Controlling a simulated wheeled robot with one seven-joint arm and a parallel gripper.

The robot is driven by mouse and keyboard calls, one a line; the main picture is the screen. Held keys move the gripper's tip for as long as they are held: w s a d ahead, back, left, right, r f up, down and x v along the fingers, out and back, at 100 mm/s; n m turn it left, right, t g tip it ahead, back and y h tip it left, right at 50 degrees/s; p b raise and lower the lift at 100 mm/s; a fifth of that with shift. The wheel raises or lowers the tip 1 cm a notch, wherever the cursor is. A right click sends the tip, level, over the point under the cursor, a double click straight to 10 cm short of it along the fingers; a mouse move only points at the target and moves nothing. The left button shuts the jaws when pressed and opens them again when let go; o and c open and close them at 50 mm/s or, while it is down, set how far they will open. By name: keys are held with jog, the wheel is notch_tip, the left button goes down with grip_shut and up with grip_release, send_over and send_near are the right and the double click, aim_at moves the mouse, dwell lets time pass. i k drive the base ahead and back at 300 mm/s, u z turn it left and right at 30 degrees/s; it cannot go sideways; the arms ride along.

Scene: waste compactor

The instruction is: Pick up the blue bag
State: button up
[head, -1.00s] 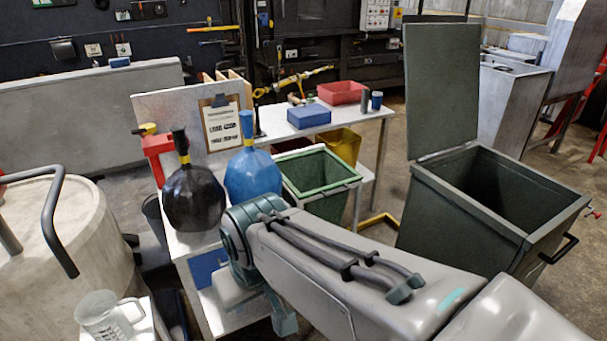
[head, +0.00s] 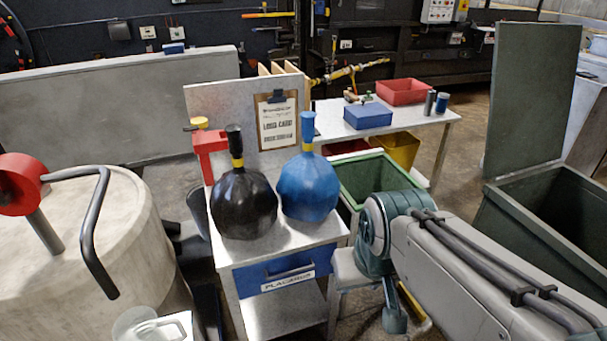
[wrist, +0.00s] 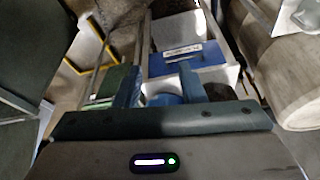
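The blue bag (head: 308,186) is round with a tied blue neck and a yellow band. It stands upright on a small metal cart (head: 285,238), touching or nearly touching a black bag (head: 243,203) on its left. In the wrist view, my gripper (wrist: 160,85) is open, its two teal fingers spread apart. Part of the blue bag (wrist: 165,99) shows low between and beyond the fingers, mostly hidden by the gripper body. The gap between fingers and bag is unclear. In the head view, my arm is right of the bag, and the fingertips cannot be made out.
A clipboard (head: 277,120) stands behind the bags. A blue drawer (head: 287,269) is in the cart's front. A green bin (head: 375,178) is right of the cart, a large dark open bin (head: 555,215) farther right. A pale drum (head: 85,240) is left.

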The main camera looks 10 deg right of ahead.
aim_at(309, 187)
jog(key=i, duration=1.3)
